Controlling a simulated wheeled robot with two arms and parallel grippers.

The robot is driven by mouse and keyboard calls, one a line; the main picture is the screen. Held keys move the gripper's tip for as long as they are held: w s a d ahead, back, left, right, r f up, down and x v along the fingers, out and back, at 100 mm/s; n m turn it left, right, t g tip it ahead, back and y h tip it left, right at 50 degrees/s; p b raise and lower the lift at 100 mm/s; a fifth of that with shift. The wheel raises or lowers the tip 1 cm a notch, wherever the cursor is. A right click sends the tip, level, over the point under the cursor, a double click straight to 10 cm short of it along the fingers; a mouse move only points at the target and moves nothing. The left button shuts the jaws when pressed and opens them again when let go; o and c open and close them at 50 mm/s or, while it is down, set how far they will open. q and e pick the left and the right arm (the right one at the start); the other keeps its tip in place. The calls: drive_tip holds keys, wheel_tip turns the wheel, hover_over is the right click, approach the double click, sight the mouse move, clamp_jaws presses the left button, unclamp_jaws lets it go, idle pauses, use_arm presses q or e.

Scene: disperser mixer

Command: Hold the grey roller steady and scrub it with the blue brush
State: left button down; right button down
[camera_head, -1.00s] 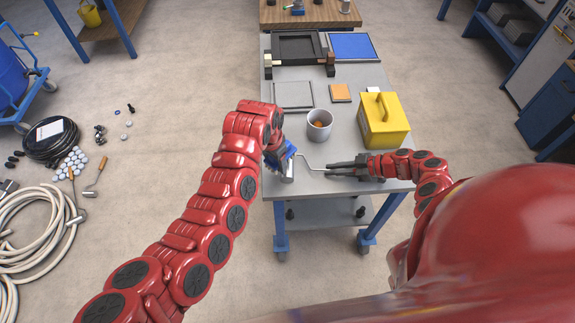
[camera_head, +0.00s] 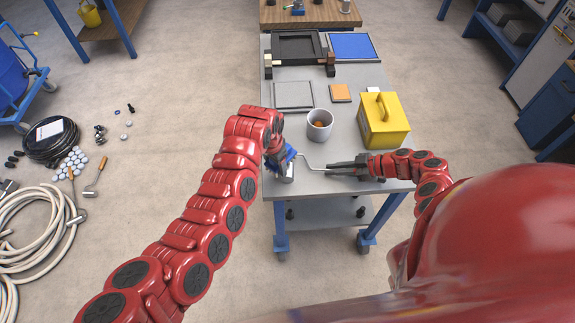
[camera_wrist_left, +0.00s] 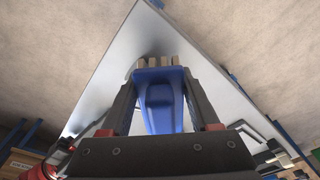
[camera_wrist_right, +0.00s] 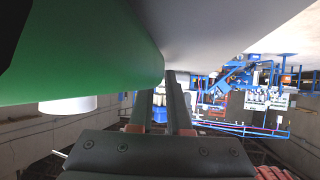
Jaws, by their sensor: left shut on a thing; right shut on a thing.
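My left gripper (camera_head: 275,152) is shut on the blue brush (camera_head: 288,156) at the table's front left corner. In the left wrist view the brush (camera_wrist_left: 160,100) sits between both fingers, its tan bristles pointing away. The grey roller (camera_head: 287,174) lies right by the brush, partly covered by it; I cannot tell whether the bristles touch it. The roller's wire frame runs right to my right gripper (camera_head: 342,169), which is shut on the roller's handle end, low over the table. In the right wrist view a large green surface (camera_wrist_right: 80,50) fills the upper left; I cannot identify it.
A grey cup (camera_head: 320,125) stands just behind the wire frame. A yellow canister (camera_head: 383,122) stands close behind my right gripper. An orange block (camera_head: 340,93), a grey tray (camera_head: 293,95), a black frame (camera_head: 297,48) and a blue panel (camera_head: 353,46) lie further back.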

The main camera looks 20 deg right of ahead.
use_arm(q)
drive_tip(key=shift+f, duration=0.35)
drive_tip(key=shift+s, duration=2.25)
drive_tip(key=shift+f, duration=0.15)
drive_tip(key=shift+w, duration=0.15)
